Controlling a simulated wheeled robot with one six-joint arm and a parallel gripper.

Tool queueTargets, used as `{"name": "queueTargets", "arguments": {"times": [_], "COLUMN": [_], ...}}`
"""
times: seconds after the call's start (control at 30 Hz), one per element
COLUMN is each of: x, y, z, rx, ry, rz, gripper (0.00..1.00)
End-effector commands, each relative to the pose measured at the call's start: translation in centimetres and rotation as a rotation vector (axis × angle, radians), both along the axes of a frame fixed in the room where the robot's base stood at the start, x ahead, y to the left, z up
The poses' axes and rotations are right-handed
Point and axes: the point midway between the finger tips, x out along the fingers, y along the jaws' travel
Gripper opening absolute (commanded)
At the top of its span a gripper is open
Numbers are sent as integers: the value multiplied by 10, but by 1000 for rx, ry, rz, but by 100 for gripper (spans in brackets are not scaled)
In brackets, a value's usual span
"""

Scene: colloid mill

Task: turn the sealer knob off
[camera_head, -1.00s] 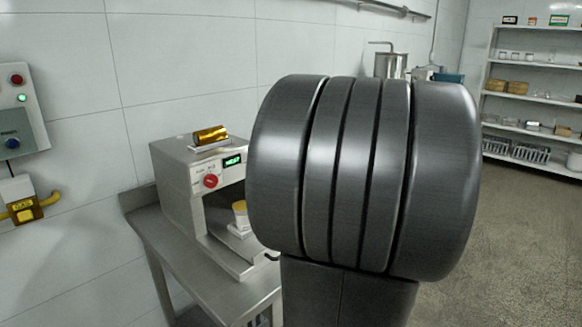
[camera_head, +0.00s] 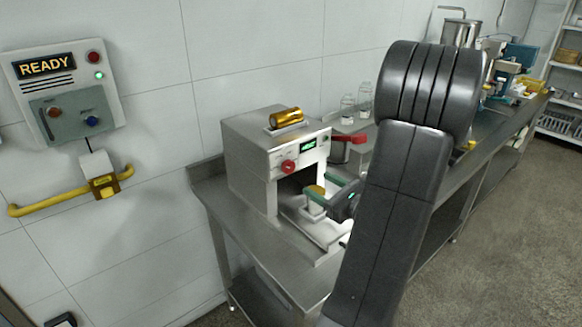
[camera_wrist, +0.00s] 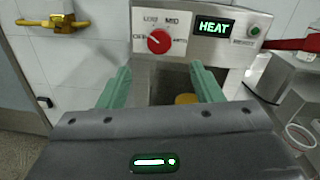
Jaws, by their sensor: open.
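The sealer (camera_head: 250,150) is a pale metal box on the steel table. Its red round knob (camera_head: 288,166) is on the upper front, left of a green-lit display. In the wrist view the knob (camera_wrist: 158,41) has a pale mark on its upper left part, and LOW and MID are printed above it. The display (camera_wrist: 213,27) reads HEAT. My gripper (camera_head: 329,188) is in front of the sealer, below and right of the knob. In the wrist view its green fingers (camera_wrist: 160,82) are apart with nothing gripped, the knob ahead of and above them, untouched.
A yellow-topped cup (camera_head: 315,191) is in the sealer's opening, close to my fingers. A red handle (camera_head: 348,139) juts out at the sealer's right. A gold roll (camera_head: 286,117) lies on top. A READY panel (camera_head: 65,85) and yellow pipe (camera_head: 50,203) are on the left wall.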

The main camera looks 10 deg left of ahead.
Motion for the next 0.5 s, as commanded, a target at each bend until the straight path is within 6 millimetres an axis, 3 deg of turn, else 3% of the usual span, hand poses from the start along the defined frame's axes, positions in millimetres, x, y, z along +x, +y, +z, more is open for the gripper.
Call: {"name": "queueTargets", "arguments": {"times": [0.3, 0.5], "x": [35, 53], "y": [54, 78], "z": [2, 1], "rx": [-2, -2], "ry": [1, 1], "rz": [6, 4], "gripper": [60, 60]}}
